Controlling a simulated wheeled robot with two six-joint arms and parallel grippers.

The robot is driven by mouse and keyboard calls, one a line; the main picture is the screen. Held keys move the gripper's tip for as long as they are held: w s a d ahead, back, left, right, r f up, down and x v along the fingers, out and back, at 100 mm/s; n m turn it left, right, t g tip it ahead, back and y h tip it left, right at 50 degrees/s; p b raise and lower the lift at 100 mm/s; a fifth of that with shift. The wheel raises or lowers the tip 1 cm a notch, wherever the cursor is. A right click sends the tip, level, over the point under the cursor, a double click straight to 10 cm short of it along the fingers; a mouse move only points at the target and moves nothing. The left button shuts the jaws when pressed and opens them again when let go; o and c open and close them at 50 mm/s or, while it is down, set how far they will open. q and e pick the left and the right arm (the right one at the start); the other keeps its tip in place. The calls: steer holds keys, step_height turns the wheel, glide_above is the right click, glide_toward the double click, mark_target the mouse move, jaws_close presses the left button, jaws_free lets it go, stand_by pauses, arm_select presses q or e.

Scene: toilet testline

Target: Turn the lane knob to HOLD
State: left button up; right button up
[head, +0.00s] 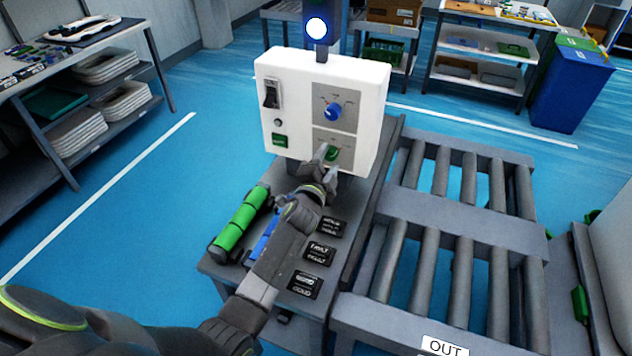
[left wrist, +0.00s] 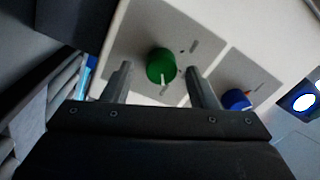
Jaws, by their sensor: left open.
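The white control box (head: 290,85) stands on a small grey table. It carries a blue knob (head: 333,112) on an upper grey plate and a green knob (head: 331,153) on a lower grey plate. I cannot read the plate labels, so I cannot tell which is the lane knob. My left gripper (head: 325,165) is open at the green knob. In the left wrist view the green knob (left wrist: 160,66) sits between and just beyond the two fingertips, with no clear contact. Its white pointer mark points down in that view. The blue knob (left wrist: 236,99) is right of the fingers. My right gripper is not in view.
A black switch (head: 270,94) and a green button (head: 280,140) are on the box's left side. A green cylinder (head: 240,220) and several black label plates (head: 318,252) lie on the table. A roller conveyor (head: 450,250) stands to the right.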

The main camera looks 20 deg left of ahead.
arm_select(q)
steer(key=s+p, duration=0.6)
steer(key=s, duration=1)
steer(key=shift+s+f+p, duration=0.25)
steer(key=shift+s+p, duration=0.15)
steer(key=shift+a, duration=0.1)
